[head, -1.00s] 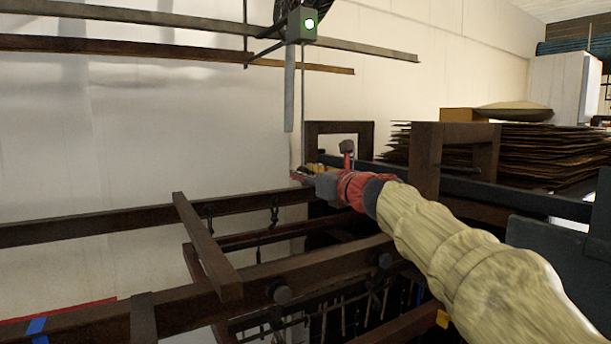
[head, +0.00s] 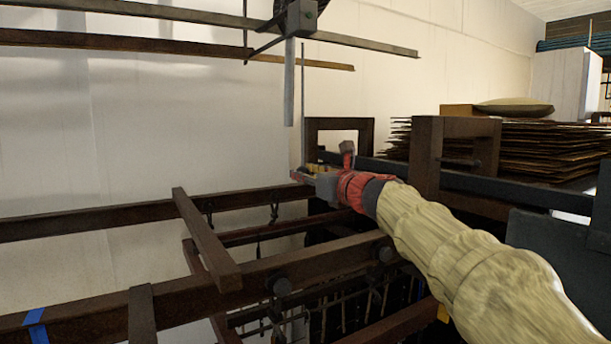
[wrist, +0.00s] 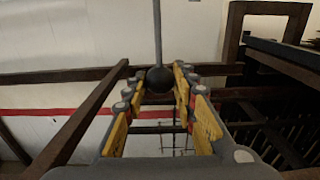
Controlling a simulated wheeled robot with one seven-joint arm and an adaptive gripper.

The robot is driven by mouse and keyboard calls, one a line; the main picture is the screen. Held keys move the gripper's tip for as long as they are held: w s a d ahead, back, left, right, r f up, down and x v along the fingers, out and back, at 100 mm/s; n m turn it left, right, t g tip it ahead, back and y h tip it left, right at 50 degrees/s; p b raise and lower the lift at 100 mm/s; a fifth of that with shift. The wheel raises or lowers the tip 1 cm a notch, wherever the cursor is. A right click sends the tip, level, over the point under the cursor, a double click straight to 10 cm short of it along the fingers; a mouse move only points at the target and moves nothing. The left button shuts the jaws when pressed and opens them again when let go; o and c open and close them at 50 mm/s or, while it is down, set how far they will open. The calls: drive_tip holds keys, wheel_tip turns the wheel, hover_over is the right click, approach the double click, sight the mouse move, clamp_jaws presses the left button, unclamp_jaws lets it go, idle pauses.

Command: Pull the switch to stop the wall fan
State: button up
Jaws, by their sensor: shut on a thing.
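The wall fan (head: 296,14) is at the top edge of the head view, mostly cut off, with a small dark box on its front. A thin pull cord (head: 303,95) hangs from it down to my gripper (head: 303,173). In the wrist view the cord (wrist: 157,30) runs straight down to a dark round ball (wrist: 160,79). My gripper's yellow-padded fingers (wrist: 159,82) are shut on this ball, one on each side. The ball is hidden in the head view. No lit lamp shows on the fan's box.
Dark wooden beams (head: 210,240) of a frame lie below and left of my gripper. A wooden post (head: 427,160) and a stack of brown sheets (head: 550,150) stand to the right. The pale wall at left is open.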

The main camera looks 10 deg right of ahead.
drive_tip(key=shift+r, duration=0.1)
drive_tip(key=shift+r+p, duration=0.9)
drive_tip(key=shift+p, duration=0.15)
drive_tip(key=o, duration=1.2)
drive_tip(key=shift+o, duration=0.2)
